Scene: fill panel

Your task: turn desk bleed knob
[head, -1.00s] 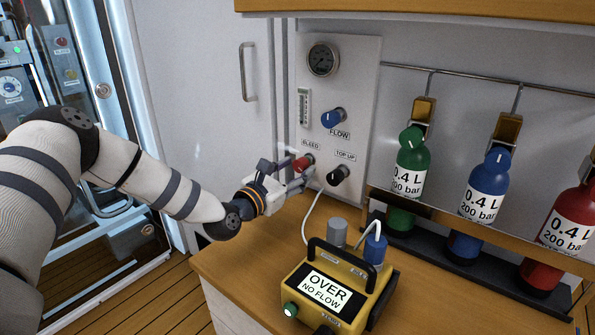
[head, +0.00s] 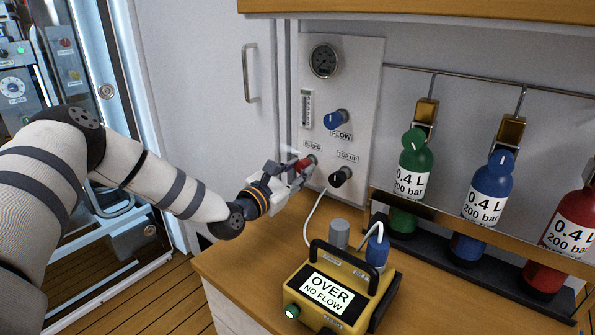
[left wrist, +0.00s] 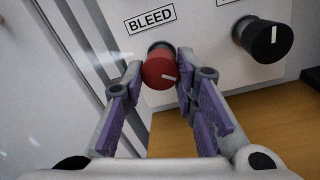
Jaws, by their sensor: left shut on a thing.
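The red bleed knob (head: 304,164) sits on the white panel (head: 361,95) under the label BLEED. It also shows in the left wrist view (left wrist: 159,70), with its white mark pointing right. My left gripper (head: 299,174) is at the panel, its fingers on either side of the knob and shut on it. In the left wrist view the fingertips (left wrist: 160,76) touch the knob's sides. My right gripper is in neither view.
The black top-up knob (head: 340,177) is close to the right of my left gripper; the blue flow knob (head: 335,118) is above. A yellow analyser (head: 333,290) reading OVER NO FLOW stands on the wooden desk (head: 238,262).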

